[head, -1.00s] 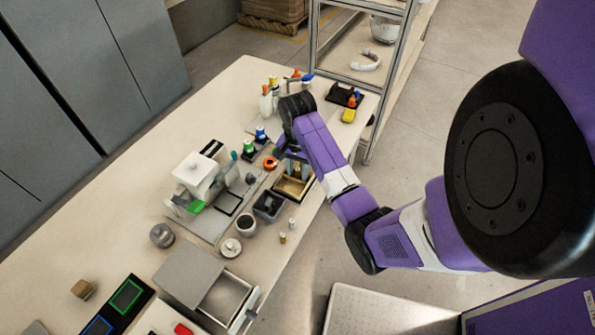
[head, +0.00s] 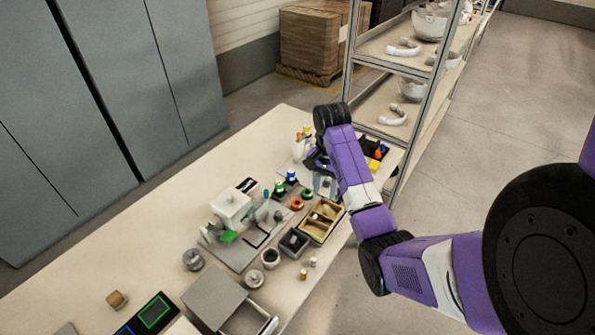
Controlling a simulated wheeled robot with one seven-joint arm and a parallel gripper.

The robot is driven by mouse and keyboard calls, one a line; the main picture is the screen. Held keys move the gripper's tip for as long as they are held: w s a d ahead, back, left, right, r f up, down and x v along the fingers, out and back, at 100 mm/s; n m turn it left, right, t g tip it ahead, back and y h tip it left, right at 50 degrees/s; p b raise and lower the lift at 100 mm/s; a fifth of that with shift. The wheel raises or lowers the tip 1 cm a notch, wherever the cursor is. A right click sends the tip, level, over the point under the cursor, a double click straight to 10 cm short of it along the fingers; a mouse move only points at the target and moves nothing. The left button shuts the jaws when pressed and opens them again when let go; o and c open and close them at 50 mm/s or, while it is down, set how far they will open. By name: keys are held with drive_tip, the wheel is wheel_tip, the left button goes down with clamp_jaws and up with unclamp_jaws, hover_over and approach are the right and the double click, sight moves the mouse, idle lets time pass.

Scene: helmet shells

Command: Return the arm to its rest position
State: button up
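My purple and black arm reaches over the far right part of the long pale workbench (head: 150,230). My gripper (head: 322,183) hangs below the black wrist joint, just beyond a wooden compartment tray (head: 322,222). The gripper is small and partly hidden by my arm, so I cannot tell whether its fingers are open or shut. No held object can be made out.
A white machine (head: 232,207) on a grey board, a dark bin (head: 294,242), small bottles (head: 299,148) and an open drawer box (head: 215,296) crowd the bench. A metal shelf rack (head: 425,110) with white helmet shells stands behind my arm. Grey cabinets (head: 130,90) stand left.

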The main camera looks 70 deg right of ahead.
drive_tip(key=w+d+r+n+t+h, duration=0.2)
drive_tip(key=w+d+r+t+h, duration=0.15)
drive_tip(key=w+d, duration=0.3)
drive_tip(key=w+a+n+t+h+b, duration=0.1)
drive_tip(key=w+a+n+t+h, duration=0.2)
drive_tip(key=a, duration=0.6)
drive_tip(key=w+a+n+t+h+b, duration=0.1)
drive_tip(key=w+a+n+t+h, duration=0.15)
drive_tip(key=a+t, duration=0.45)
drive_tip(key=s+a+r+n+t+y+b, duration=0.1)
drive_tip(key=s+a+r+n, duration=0.1)
drive_tip(key=s+a, duration=0.45)
drive_tip(key=s+a+r+n+t+y+b, duration=0.1)
drive_tip(key=s+a+n, duration=0.2)
drive_tip(key=a, duration=0.6)
drive_tip(key=s+a+r+n+t+y+b, duration=0.15)
drive_tip(key=s+a, duration=0.25)
drive_tip(key=a, duration=0.4)
drive_tip(key=s+a+f+n+g+y+b, duration=0.2)
drive_tip(key=s+a+n+y, duration=0.3)
drive_tip(key=s+a, duration=0.3)
drive_tip(key=s, duration=0.4)
drive_tip(key=shift+a+f, duration=0.2)
drive_tip(key=shift+f, duration=0.05)
